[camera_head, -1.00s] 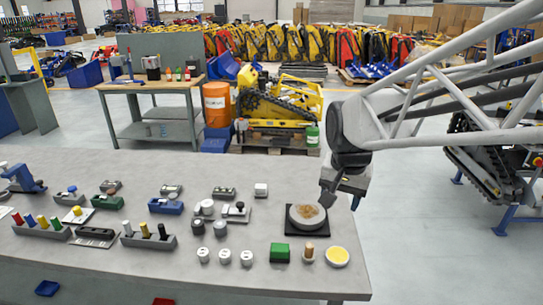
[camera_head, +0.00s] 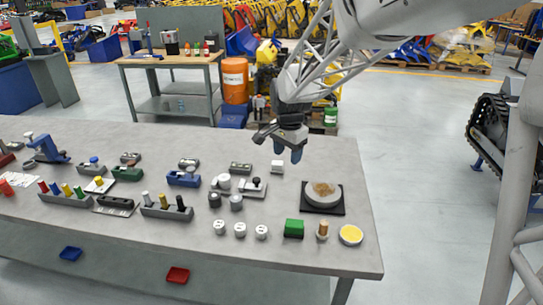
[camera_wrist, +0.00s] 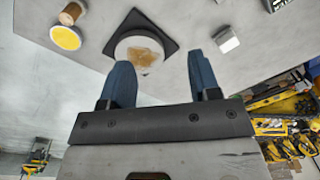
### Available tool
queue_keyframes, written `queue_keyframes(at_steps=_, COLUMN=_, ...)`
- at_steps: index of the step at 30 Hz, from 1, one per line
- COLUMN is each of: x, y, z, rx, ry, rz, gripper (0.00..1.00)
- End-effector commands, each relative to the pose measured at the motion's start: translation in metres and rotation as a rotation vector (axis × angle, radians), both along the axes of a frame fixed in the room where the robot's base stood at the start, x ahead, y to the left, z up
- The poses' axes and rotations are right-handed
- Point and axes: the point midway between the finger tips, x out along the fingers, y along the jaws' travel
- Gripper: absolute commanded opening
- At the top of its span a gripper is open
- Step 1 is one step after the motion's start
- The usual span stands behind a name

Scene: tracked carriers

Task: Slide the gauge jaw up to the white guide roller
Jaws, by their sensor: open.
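A pale flat gauge plate (camera_head: 246,194) lies mid-table in the head view. A white roller (camera_head: 223,182) stands at its left part. A small block with a black knob, which looks like the gauge jaw (camera_head: 257,184), sits at its right part, apart from the roller. My gripper (camera_head: 288,154) is open and empty, above the table's back edge, right of and behind the gauge. In the wrist view the blue fingers (camera_wrist: 160,75) are spread apart with nothing between them. The gauge is not seen in the wrist view.
Two dark-sided cylinders (camera_head: 225,201) stand close in front of the gauge. A small white block (camera_head: 277,167) stands below my gripper. To the right are a round piece on a black square (camera_head: 335,209), a green block (camera_head: 294,228) and a yellow disc (camera_head: 351,235). Several white cylinders (camera_head: 240,229) stand in front.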

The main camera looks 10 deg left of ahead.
Motion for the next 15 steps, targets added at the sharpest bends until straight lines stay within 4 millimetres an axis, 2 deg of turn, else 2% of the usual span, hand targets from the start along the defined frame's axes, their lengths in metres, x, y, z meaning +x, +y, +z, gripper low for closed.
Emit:
queue_keyframes(at_steps=1, x=0.008, y=0.012, z=-0.008, rx=-0.001, ry=0.006, rz=-0.011, gripper=0.57)
queue_keyframes(at_steps=9, x=0.043, y=0.067, z=-0.047, rx=-0.006, ry=0.033, rz=-0.097, gripper=0.57)
queue_keyframes(at_steps=15, x=0.059, y=0.097, z=-0.069, rx=-0.01, ry=0.045, rz=-0.145, gripper=0.57)
